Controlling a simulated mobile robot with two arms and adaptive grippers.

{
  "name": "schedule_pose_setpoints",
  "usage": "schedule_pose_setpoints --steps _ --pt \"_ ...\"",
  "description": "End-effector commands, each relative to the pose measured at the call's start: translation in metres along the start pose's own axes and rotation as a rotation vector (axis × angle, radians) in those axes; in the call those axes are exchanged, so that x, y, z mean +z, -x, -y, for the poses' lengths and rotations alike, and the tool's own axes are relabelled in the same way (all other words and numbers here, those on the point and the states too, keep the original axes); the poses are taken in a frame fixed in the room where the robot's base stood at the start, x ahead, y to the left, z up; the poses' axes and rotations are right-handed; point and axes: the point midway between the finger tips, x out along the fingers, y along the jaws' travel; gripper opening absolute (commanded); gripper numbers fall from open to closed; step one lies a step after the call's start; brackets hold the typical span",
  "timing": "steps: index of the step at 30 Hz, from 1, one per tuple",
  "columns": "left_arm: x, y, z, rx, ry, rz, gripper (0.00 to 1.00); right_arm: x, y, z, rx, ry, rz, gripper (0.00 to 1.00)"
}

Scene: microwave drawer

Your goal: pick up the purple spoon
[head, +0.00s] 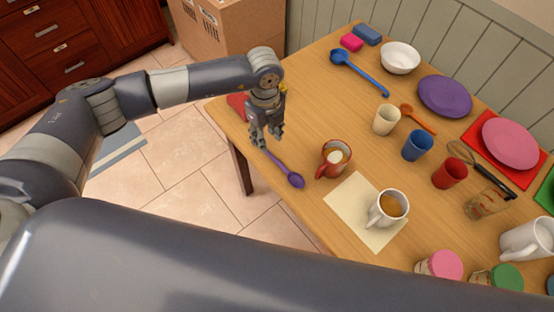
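The purple spoon (293,178) lies on the wooden table near its left edge. Its rounded bowl points toward the lower right, and its handle runs up and left toward my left gripper. My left gripper (266,140) points down over the table's left edge, above or at the handle's far end. Its fingers look a little apart, but I cannot tell whether they touch the handle or are closed on it. My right gripper is not in the picture.
A red mug (333,158) stands just right of the spoon's bowl. A white mug (388,208) stands on a cream mat (346,213). A blue ladle (362,72) lies further back. Cups, plates and jars crowd the right side. The wooden table (315,90) is bare behind the red mug.

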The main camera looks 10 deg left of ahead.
Motion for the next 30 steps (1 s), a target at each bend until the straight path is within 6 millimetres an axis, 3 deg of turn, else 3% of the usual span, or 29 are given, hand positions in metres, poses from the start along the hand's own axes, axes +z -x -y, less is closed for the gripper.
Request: schedule_pose_setpoints --steps 18,26,30 --pt "-0.003 -0.070 0.001 -0.001 -0.003 -0.003 0.35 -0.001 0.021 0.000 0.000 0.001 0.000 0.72" --pt "-0.003 -0.074 0.001 -0.003 -0.003 -0.003 0.35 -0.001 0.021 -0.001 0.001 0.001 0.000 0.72" --pt "-0.003 -0.074 0.001 -0.003 -0.003 -0.004 0.08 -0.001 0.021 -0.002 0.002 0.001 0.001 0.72"
